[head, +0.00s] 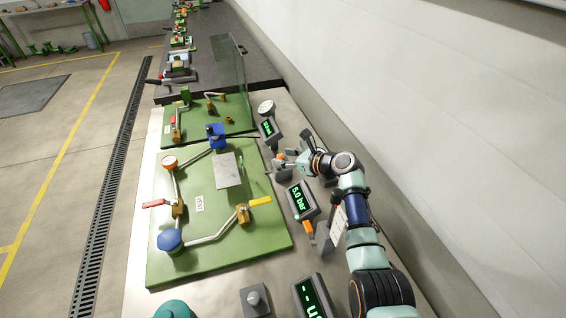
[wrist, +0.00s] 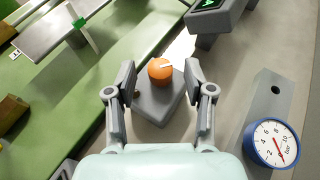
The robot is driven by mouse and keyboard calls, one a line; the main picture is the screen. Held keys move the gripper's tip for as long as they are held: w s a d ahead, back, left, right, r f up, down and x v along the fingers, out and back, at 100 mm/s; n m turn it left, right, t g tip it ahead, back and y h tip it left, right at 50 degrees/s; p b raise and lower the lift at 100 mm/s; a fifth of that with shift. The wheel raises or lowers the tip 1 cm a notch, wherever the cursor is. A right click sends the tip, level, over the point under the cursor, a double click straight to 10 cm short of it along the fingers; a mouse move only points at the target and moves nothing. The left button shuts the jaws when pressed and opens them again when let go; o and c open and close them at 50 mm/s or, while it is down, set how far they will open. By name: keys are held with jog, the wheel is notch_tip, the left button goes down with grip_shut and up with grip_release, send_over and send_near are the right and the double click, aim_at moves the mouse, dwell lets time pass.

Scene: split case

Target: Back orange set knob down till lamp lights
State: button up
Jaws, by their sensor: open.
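The orange knob (wrist: 160,71) with a white pointer line sits on top of a grey block (wrist: 158,103) in the wrist view. My gripper (wrist: 160,78) is open, with one finger on each side of the knob and a visible gap on both sides. In the head view my gripper (head: 283,164) is above the strip of bench right of the green panel, and the knob (head: 280,155) shows only as a small orange spot beside it. I cannot pick out a lit lamp for certain; a small green spot shows on the display housing reading "5.0 bar" (head: 300,199).
A blue-rimmed dial gauge (wrist: 272,143) stands right of my gripper. The green panel (head: 215,205) carries pipes, a red lever (head: 156,203) and a yellow lever (head: 259,201). Another display (head: 267,127) stands beyond my gripper. The wall is close on the right.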

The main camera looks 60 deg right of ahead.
jog(key=shift+w+d+f, duration=0.15)
jog(key=shift+w+f, duration=0.05)
jog(key=shift+w, duration=0.35)
grip_shut()
jog(key=shift+d+f+n+y+b, duration=0.1)
jog(key=shift+f+n+y+b, duration=0.25)
jog(key=shift+b, duration=0.55)
jog(key=shift+r+n+y+b, duration=0.2)
jog(key=shift+n+y+b, duration=0.15)
jog(key=shift+y, duration=0.1)
grip_release()
jog(key=shift+r, duration=0.1)
jog(key=v, duration=1.2)
